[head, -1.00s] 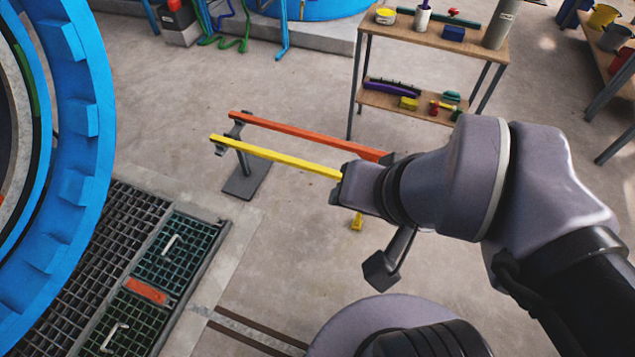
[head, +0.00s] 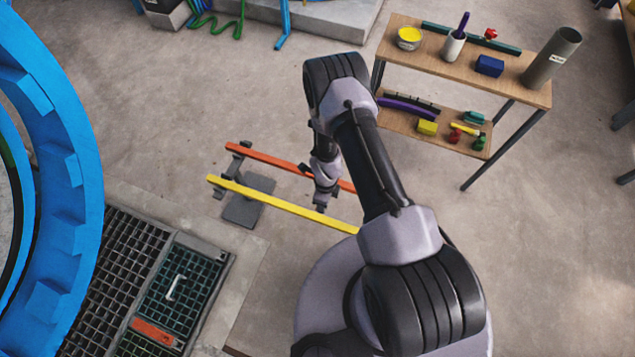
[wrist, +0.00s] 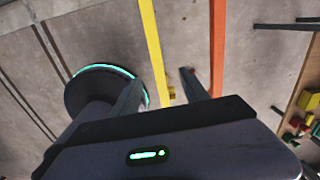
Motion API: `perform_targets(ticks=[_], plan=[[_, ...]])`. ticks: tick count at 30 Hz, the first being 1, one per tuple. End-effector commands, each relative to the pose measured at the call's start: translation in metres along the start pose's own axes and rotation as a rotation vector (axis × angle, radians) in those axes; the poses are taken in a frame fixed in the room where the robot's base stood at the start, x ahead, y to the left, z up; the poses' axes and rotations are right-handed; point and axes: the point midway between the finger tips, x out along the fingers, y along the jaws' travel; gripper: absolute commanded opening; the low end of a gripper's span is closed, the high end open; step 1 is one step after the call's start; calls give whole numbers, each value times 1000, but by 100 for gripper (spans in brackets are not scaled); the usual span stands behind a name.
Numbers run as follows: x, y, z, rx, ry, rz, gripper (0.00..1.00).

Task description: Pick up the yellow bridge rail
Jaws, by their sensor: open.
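The yellow bridge rail (head: 270,201) is a long thin bar lying beside a parallel orange rail (head: 268,156) on a dark stand. Its right end is hidden behind my arm in the head view. My gripper (head: 321,207) points down at the yellow rail, right of its middle. In the wrist view my gripper (wrist: 160,84) is open and empty, with the yellow rail (wrist: 152,40) running between the lines of its two fingers. The orange rail (wrist: 217,40) passes outside the right finger. I cannot tell how far the fingertips are above the yellow rail.
A wooden shelf table (head: 530,92) with pots, a tube and blocks stands at the upper right. A big blue ring (head: 72,130) and floor grates (head: 125,250) are at the left. Bare concrete floor lies between the rails and the table.

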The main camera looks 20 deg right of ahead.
Motion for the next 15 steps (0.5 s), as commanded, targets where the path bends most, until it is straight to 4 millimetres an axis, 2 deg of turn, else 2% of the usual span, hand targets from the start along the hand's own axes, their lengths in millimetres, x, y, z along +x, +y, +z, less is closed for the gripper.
perform_targets(ticks=[1,3,12,15], plan=[[10,9,-6,25,6,9,53],[25,13,-9,45,8,12,53],[115,15,-10,47,9,13,53],[134,15,-10,47,8,12,53]])
